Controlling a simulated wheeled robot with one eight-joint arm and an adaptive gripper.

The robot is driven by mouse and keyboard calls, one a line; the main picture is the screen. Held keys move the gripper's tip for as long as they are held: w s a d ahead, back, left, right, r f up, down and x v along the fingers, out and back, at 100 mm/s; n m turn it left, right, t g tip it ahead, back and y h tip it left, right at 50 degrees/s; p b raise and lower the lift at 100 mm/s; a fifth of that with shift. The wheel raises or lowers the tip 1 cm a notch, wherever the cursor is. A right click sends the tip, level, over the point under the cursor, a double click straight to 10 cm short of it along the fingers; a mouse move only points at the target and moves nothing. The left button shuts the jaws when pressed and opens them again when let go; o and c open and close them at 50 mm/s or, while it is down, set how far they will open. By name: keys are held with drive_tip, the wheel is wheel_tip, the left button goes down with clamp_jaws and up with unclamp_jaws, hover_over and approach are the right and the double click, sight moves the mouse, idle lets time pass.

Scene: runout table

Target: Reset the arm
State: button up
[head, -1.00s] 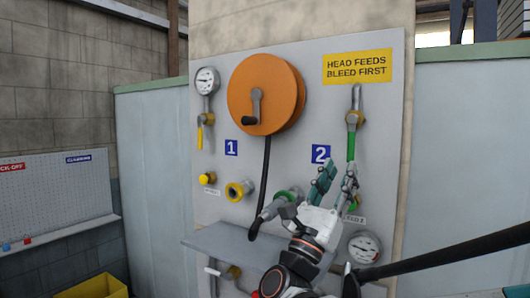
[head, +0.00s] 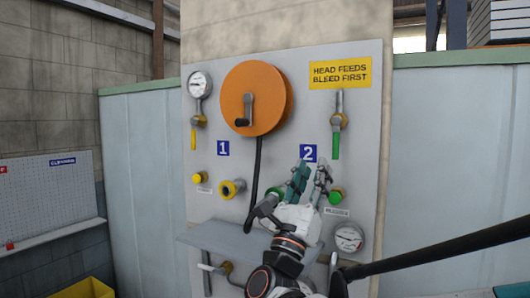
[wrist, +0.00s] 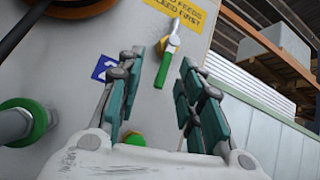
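My gripper (head: 308,180) is in front of the grey panel (head: 225,75), below the blue number 2 sign (head: 308,153). Its teal fingers point up and stand apart, with nothing between them. In the wrist view my gripper (wrist: 162,90) also shows open and empty. A green-handled valve (wrist: 182,78) shows beyond the fingertips in that view; it is also at the panel's upper right in the head view (head: 336,143). A green-ringed coupling with a grey hose end (wrist: 30,122) lies left of the fingers. A green knob (wrist: 135,138) shows behind the fingers.
An orange hose reel (head: 255,95) with a crank and dark hose stands out from the panel. A grey shelf (head: 222,238) juts out below. Gauges sit at upper left (head: 200,84) and lower right (head: 349,237). A yellow bin (head: 85,289) stands at lower left.

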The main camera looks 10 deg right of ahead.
drive_tip(key=a+f+n+t+y, duration=0.1)
drive_tip(key=a+f+n+y, duration=0.2)
drive_tip(key=n+y, duration=0.75)
drive_tip(key=a+f+n+y, duration=0.35)
drive_tip(key=n+y, duration=0.45)
drive_tip(key=n, duration=0.6)
drive_tip(key=s+d+f+n+g+h, duration=0.1)
drive_tip(key=s+d+f+n+g, duration=0.2)
drive_tip(key=s+f+n+g, duration=0.65)
drive_tip(key=s+d+f+n+g, duration=0.2)
drive_tip(key=s+f+n+g, duration=0.3)
drive_tip(key=s+f+n, duration=0.95)
drive_tip(key=w+f+m+b, duration=0.3)
drive_tip(key=f+m+b, duration=0.4)
drive_tip(key=f+b, duration=1.1)
wheel_tip(320, 180, down, 4)
drive_tip(key=shift+f+b, duration=0.1)
drive_tip(key=shift+b, duration=0.25)
drive_tip(key=shift+t, duration=0.25)
